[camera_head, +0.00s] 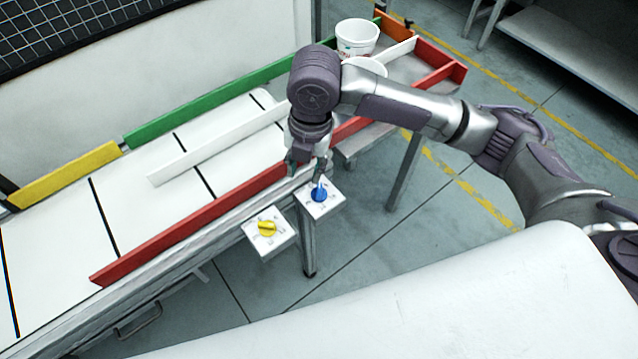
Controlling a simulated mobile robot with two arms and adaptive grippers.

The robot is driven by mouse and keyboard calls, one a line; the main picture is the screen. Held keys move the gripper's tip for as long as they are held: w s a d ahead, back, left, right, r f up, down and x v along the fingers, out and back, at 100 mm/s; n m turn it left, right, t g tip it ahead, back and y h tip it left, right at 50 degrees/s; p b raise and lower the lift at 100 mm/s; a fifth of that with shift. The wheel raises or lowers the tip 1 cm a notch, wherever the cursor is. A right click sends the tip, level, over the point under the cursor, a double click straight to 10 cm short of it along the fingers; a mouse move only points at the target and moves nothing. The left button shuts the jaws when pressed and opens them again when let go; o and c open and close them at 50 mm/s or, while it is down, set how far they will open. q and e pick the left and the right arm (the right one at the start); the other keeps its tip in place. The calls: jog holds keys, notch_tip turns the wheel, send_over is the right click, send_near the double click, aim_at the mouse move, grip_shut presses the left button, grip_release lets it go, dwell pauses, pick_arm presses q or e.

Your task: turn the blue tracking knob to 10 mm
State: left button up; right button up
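The blue knob (320,194) sits on a small white dial plate (331,207) with dark marks, at the front edge of the conveyor. The marks are too small to read. My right gripper (306,172) points down at the blue knob from above, coming in from the right. Its fingertips are close to the knob, one on its upper left and one just above it. I cannot tell whether they touch it. The fingers look spread apart. My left gripper is not in view.
A yellow knob (267,228) on a second white plate stands to the left. Red (190,224), green (205,103), yellow (66,174) and white (218,141) rails line the pale conveyor (60,245). White tubs (356,36) stand at the far end.

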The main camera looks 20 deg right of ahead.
aim_at(319, 189)
jog(key=w+d+r+n+h, duration=0.1)
jog(key=w+d+r+n, duration=0.1)
jog(key=d+r, duration=0.1)
jog(key=f, duration=1.4)
jog(key=shift+s+d+p, duration=0.15)
jog(key=shift+d+p, duration=0.05)
jog(key=shift+p, duration=0.1)
jog(key=shift+r, duration=0.1)
grip_shut()
